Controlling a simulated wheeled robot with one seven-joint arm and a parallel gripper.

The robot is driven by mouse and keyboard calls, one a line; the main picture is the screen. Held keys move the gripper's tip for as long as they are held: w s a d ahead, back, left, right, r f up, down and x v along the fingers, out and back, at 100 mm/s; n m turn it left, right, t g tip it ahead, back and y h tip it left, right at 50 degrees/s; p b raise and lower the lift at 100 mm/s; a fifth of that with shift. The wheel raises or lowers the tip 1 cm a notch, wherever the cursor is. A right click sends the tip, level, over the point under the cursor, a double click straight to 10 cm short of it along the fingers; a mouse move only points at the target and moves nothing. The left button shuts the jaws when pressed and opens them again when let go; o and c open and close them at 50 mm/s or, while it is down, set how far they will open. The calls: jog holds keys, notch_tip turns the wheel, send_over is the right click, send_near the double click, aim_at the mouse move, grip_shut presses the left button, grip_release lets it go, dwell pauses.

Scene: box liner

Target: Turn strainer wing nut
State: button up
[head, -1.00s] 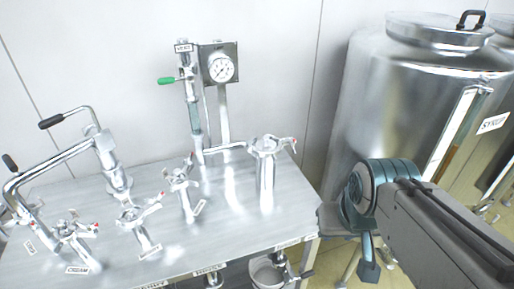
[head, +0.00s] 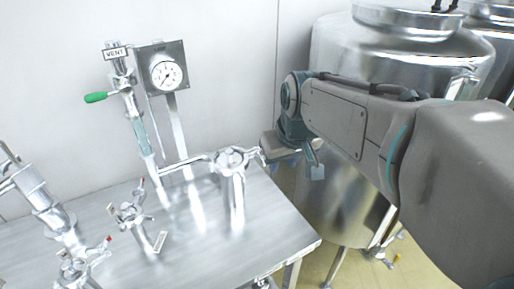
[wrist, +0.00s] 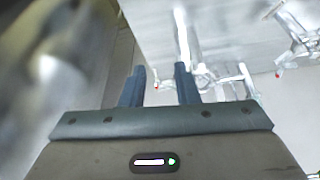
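An upright steel canister (head: 233,195), which looks like the strainer, stands near the right end of the table. A winged fitting (head: 232,158) sits on its top, and a pipe joins its left side. My gripper (head: 292,152) is to the right of this top, apart from it, beyond the table's right side. In the wrist view my gripper (wrist: 160,85) has its two dark fingers apart with nothing between them. Bright metal fittings (wrist: 205,78) show just past the fingers in that view, but I cannot tell clearly which part they are.
A small winged valve (head: 135,215) is on the steel table (head: 270,225). A large steel tank (head: 345,200) stands behind my arm at right.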

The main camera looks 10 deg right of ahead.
jog(key=w+f+n+b, duration=0.1)
jog(key=w+n+b, duration=0.1)
jog(key=w, duration=1.1)
jog(key=p+x, duration=0.1)
jog(key=x, duration=1.2)
jog(key=shift+f, duration=0.25)
grip_shut()
